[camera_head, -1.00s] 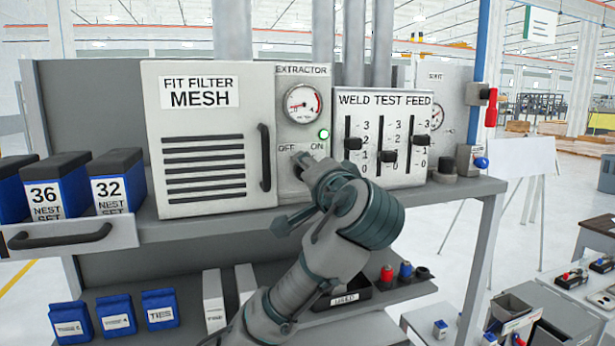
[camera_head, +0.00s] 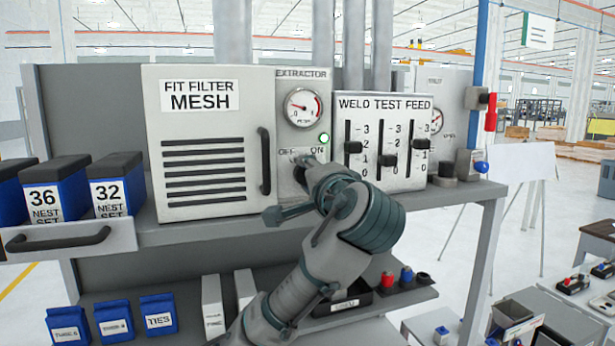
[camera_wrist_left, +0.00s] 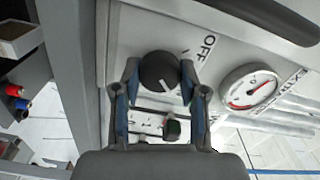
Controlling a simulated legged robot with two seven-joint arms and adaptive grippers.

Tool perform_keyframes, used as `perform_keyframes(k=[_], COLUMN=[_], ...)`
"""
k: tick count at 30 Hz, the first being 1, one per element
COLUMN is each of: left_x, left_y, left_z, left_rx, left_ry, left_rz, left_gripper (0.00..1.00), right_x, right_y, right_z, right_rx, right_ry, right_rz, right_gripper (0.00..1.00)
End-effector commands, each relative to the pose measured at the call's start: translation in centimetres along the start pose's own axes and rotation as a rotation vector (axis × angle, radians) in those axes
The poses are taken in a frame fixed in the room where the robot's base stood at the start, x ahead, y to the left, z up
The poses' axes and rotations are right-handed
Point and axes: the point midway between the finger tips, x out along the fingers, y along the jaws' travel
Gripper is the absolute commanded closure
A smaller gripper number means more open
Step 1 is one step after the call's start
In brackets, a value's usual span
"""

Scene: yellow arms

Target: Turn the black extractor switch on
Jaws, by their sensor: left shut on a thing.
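The extractor panel (camera_head: 283,190) is a pale upright plate with OFF and ON labels. Its black switch (camera_wrist_left: 158,72) is a round knob with a white pointer line, seen in the left wrist view beside the OFF label (camera_wrist_left: 207,45). My left gripper (camera_wrist_left: 159,80) is shut on the knob, one finger on each side. In the head view my left gripper (camera_head: 308,170) reaches the panel just below the labels and hides most of the knob. A green light (camera_head: 324,138) above ON is lit. My right gripper is in neither view.
A gauge (camera_head: 303,107) sits above the switch. The filter door with its black handle (camera_head: 264,160) is to the left. The weld test feed sliders (camera_head: 385,147) are close on the right. Blue bins (camera_head: 112,183) stand on the shelf at the left.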

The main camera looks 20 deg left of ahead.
Motion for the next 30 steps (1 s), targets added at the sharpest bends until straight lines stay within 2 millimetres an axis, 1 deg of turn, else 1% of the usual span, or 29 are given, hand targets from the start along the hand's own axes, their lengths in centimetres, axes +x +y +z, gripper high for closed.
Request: perform_keyframes(k=[1,2,3,4,5,11,14,17,20,25,27,30], left_x=[0.0,0.0,0.0,0.0,0.0,-0.1,-0.2,-0.9,-2.5,-6.6,-7.6,-8.7], left_y=[0.1,0.1,0.1,0.1,0.1,0.0,0.0,0.0,0.0,0.1,0.3,0.4], left_z=[-0.1,-0.1,-0.1,-0.1,-0.1,0.0,0.1,0.0,-0.1,-0.2,-0.7,-0.6], left_rx=[0.003,0.003,0.003,0.003,0.002,0.000,0.000,0.000,-0.001,0.001,0.001,0.002], left_ry=[0.003,0.003,0.002,0.002,0.002,0.001,0.001,0.002,0.003,0.005,0.014,0.011], left_rz=[0.001,0.001,0.001,0.001,0.001,0.000,0.000,0.000,-0.002,-0.001,0.000,0.002], left_gripper=[0.93,0.55,0.45,0.38,0.33,0.33,0.33,0.33,0.33,0.33,0.33,0.33], right_x=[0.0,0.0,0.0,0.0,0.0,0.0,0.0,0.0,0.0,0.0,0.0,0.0], right_y=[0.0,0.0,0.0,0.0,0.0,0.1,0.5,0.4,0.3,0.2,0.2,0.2], right_z=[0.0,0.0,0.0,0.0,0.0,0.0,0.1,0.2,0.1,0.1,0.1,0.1], right_rx=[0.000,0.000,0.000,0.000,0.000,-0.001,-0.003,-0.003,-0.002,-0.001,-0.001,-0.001], right_ry=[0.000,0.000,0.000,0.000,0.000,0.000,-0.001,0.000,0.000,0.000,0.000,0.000], right_rz=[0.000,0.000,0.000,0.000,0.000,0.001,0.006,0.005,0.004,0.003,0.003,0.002], right_gripper=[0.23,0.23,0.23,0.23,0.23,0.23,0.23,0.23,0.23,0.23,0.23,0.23])
